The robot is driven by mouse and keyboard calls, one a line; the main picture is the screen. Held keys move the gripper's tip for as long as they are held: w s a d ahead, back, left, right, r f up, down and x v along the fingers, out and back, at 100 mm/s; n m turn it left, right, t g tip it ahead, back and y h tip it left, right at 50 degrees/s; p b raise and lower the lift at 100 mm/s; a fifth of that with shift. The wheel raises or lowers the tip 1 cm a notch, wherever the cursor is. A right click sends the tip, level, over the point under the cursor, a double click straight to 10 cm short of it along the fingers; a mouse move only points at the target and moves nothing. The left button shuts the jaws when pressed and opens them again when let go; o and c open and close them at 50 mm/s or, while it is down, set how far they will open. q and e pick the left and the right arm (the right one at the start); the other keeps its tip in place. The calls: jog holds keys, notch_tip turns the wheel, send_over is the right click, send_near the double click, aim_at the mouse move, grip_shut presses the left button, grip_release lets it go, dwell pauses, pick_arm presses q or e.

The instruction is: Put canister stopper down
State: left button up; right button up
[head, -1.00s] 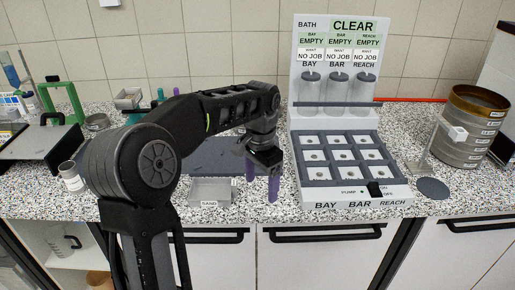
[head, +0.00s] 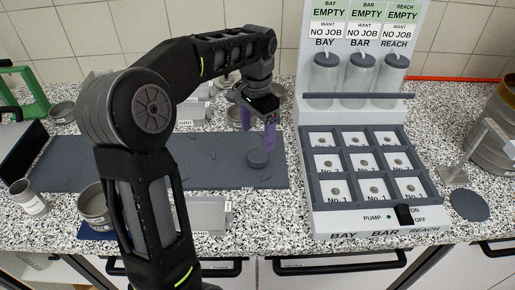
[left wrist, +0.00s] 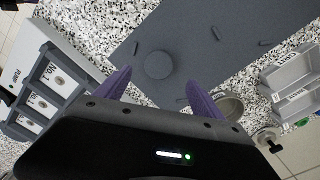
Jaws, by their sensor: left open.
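A dark grey round disc that looks like the canister stopper (head: 258,159) lies on the grey mat (head: 215,178) near its right end. It also shows in the left wrist view (left wrist: 158,65), flat on the mat between the fingertips in the picture. My left gripper (head: 257,143) has purple fingers, spread apart and empty, and sits just above and behind the disc in the head view. In the left wrist view the open fingers (left wrist: 159,82) touch nothing that I can see. My right gripper is not in view.
The white bath station (head: 370,218) with three lidded canisters (head: 358,80) and numbered cells stands right of the mat. Short dark rods lie on the mat. Several small trays and bowls stand around it. A sieve stack (head: 497,130) is far right.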

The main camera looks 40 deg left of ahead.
aim_at(258, 155)
pick_arm(q)
jog(key=shift+s+d, duration=0.1)
jog(key=shift+s, duration=0.05)
jog(key=shift+f, duration=1.3)
jog(key=shift+f+p, duration=0.25)
jog(key=shift+p, duration=0.05)
jog(key=shift+w+f+p, duration=0.2)
jog(key=shift+f+p, duration=0.4)
jog(key=shift+f, duration=1.75)
jog(key=shift+c, duration=0.2)
jog(key=c, duration=1.4)
